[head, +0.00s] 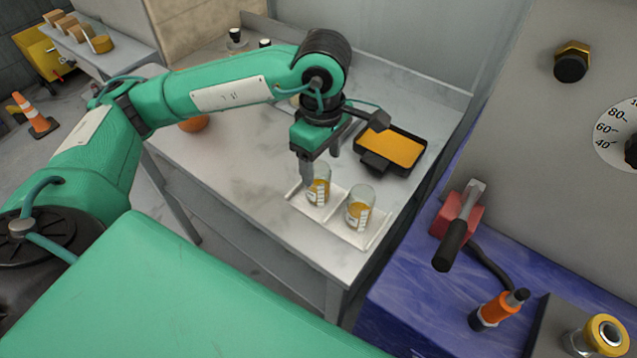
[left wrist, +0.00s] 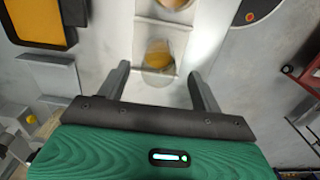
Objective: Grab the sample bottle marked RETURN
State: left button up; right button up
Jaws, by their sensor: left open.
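Two clear sample bottles with amber contents and white labels stand upright in a white tray (head: 338,234) near the table's front corner. The left bottle (head: 318,187) is beside my left gripper's fingers; the right bottle (head: 359,207) stands apart from them. The label writing is too small to read, so I cannot tell which says RETURN. My left gripper (head: 320,170) is open, over the left bottle. In the left wrist view, one bottle (left wrist: 158,57) lies between and beyond the open fingers (left wrist: 160,88), and another (left wrist: 176,3) is at the top edge. My right gripper is not in view.
A black tray with an orange surface (head: 396,149) lies behind the bottles. A blue-covered surface (head: 420,300) at right holds a red block with a black-handled tool (head: 457,229) and an orange tool (head: 497,310).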

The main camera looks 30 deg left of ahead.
aim_at(322, 184)
pick_arm(q)
notch_tip(322, 184, down, 2)
jog(key=shift+f, duration=0.25)
notch_tip(322, 184, down, 5)
jog(key=shift+f+p, duration=0.1)
jog(key=shift+p, duration=0.6)
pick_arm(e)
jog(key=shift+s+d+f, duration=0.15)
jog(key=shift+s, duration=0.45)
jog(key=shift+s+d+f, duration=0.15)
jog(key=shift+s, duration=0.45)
pick_arm(q)
jog(key=shift+c, duration=0.3)
jog(key=c, duration=1)
